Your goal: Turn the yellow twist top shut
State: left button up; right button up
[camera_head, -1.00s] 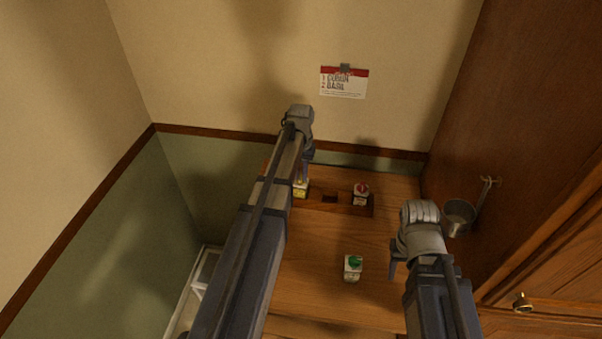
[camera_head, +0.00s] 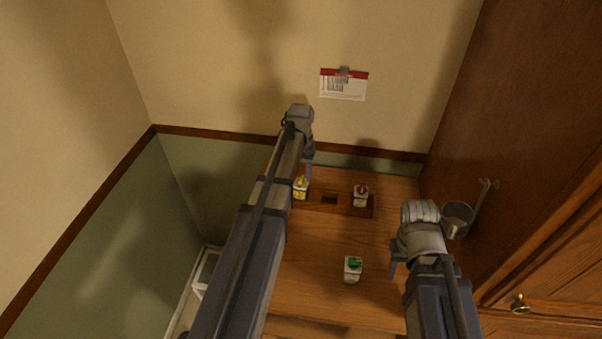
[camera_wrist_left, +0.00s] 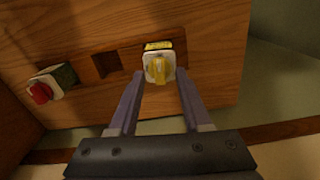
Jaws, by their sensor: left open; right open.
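The yellow twist top (camera_head: 302,182) sits on a small white container in the left part of a dark wooden holder on the counter. In the left wrist view the yellow twist top (camera_wrist_left: 159,69) shows as a raised yellow grip on a white face. My left gripper (camera_head: 308,172) is open just above it. In the left wrist view its fingers (camera_wrist_left: 160,80) stand apart on either side of the container, not closed on it. My right gripper (camera_head: 396,262) is open and empty over the right side of the counter.
A red-topped container (camera_head: 361,194) stands in the holder's right part, with an empty square slot (camera_head: 330,198) between. A green-topped container (camera_head: 353,269) stands nearer on the counter (camera_head: 310,278). A metal cup (camera_head: 457,219) hangs at the right cabinet. A card (camera_head: 343,85) is on the wall.

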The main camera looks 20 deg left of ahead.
aim_at(301, 178)
pick_arm(q)
notch_tip(301, 178, up, 7)
jog(key=p, duration=0.6)
jog(key=shift+r+p, duration=0.1)
jog(key=shift+p, duration=0.2)
